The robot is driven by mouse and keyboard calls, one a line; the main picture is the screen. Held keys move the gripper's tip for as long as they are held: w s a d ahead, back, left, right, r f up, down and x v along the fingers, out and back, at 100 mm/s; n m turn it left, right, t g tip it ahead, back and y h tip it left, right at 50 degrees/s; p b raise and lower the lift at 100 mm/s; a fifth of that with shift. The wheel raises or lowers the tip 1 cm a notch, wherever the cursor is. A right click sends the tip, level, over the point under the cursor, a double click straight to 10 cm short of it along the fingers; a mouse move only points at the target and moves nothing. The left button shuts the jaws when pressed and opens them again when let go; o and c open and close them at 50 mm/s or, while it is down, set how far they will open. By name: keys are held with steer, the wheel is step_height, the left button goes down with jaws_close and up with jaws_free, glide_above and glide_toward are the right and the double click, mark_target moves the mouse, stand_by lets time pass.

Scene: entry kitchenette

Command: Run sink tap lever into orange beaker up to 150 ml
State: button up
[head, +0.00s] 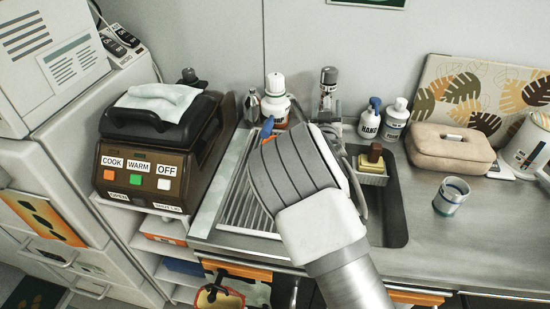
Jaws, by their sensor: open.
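My arm (300,170) reaches over the sink and fills the middle of the head view. Its fingers are hidden behind the arm, so my gripper does not show. The sink basin (394,222) shows only along its right side, past my arm. I cannot make out the tap or its lever; they may be behind my arm. A small blue part (267,128) shows at the arm's upper left edge, and I cannot tell what it belongs to. I see no clearly orange beaker.
The ribbed drainboard (238,205) lies left of my arm. A brown cooker (145,165) stands further left. Bottles (396,118) and a sponge caddy (372,177) stand around the sink. A beige case (450,147) sits behind the cup. The front right counter (480,250) is clear.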

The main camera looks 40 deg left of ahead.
steer(key=shift+b+v, duration=0.3)
steer(key=shift+v, duration=2.7)
steer(key=shift+s, duration=0.1)
